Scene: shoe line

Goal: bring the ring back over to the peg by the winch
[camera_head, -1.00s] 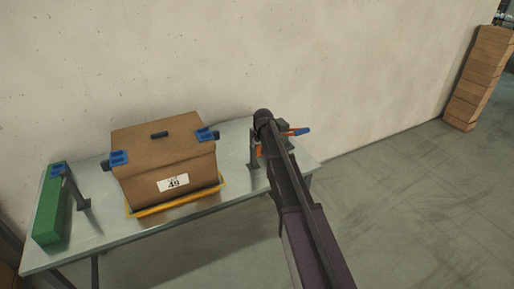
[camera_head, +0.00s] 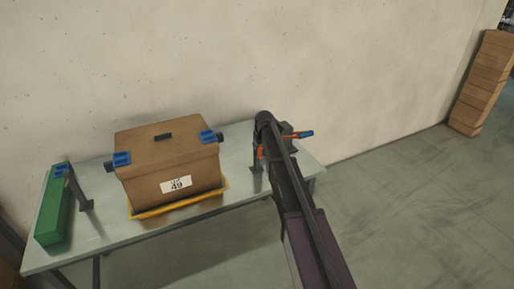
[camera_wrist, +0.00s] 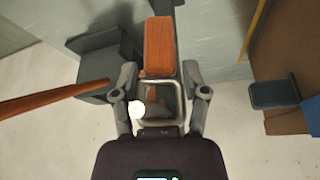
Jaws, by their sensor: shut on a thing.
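In the wrist view my gripper (camera_wrist: 160,95) has its two fingers on either side of a silver, rounded-rectangular ring (camera_wrist: 181,98) and is shut on it. An orange strap-like piece (camera_wrist: 160,45) runs from the ring, away from my palm. A dark grey block, apparently the winch (camera_wrist: 105,55), lies just left of the ring, with a long orange bar (camera_wrist: 50,98) below it. A grey post, apparently the peg (camera_head: 256,155), stands left of my arm on the table.
A green block (camera_head: 52,215) and another grey post (camera_head: 78,188) stand at left. Boxes (camera_head: 482,80) are stacked far right.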

